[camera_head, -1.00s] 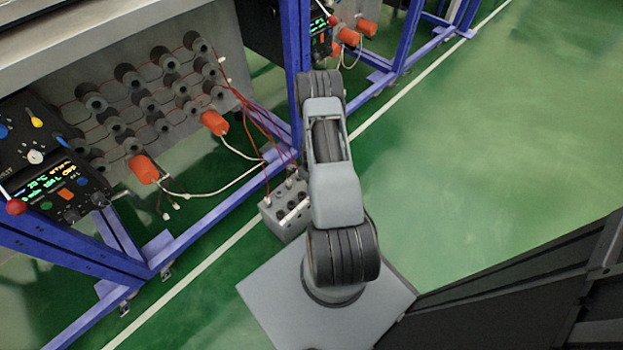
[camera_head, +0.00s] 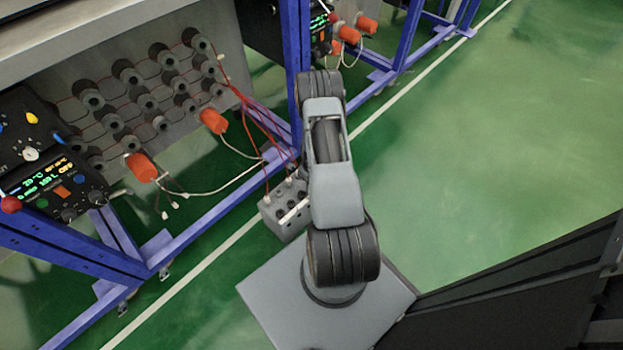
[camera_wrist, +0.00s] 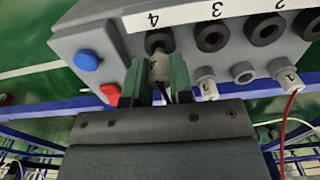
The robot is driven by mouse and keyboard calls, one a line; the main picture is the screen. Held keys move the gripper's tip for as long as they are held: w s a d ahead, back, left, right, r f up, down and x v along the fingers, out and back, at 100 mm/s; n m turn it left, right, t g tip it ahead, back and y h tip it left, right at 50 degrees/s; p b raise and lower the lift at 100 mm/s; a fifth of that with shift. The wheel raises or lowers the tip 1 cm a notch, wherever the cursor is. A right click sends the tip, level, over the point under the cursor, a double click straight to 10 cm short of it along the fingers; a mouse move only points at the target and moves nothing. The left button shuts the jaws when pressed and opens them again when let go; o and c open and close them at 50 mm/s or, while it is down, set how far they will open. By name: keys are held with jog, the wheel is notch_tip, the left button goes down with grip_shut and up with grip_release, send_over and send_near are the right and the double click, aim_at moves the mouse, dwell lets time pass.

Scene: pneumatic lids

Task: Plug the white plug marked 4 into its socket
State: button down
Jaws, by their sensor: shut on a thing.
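In the wrist view, the white plug (camera_wrist: 158,68) is between the two green fingers of my gripper (camera_wrist: 156,82), which is shut on it. The plug points at the dark round socket (camera_wrist: 158,40) under the printed 4 on the grey box (camera_wrist: 112,62). The plug's front end is at the socket's lower rim; I cannot tell whether it is inside. Any mark on the plug is hidden.
Beside socket 4 are socket 3 (camera_wrist: 212,37) and socket 2 (camera_wrist: 264,28). Below them are a white plug (camera_wrist: 206,86), an empty round fitting (camera_wrist: 243,72) and a plug with a red cable (camera_wrist: 286,76). A blue button (camera_wrist: 86,60) and a red one (camera_wrist: 111,93) are at left.

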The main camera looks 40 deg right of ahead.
jog(key=shift+f+b, duration=0.8)
jog(key=shift+f, duration=0.2)
jog(key=c, duration=0.9)
grip_release()
jog(key=shift+r, duration=0.1)
jog(key=shift+r+p, duration=2.5)
jog(key=shift+r, duration=0.95)
notch_tip(320, 180, up, 14)
jog(key=p, duration=0.4)
jog(key=shift+f, duration=0.1)
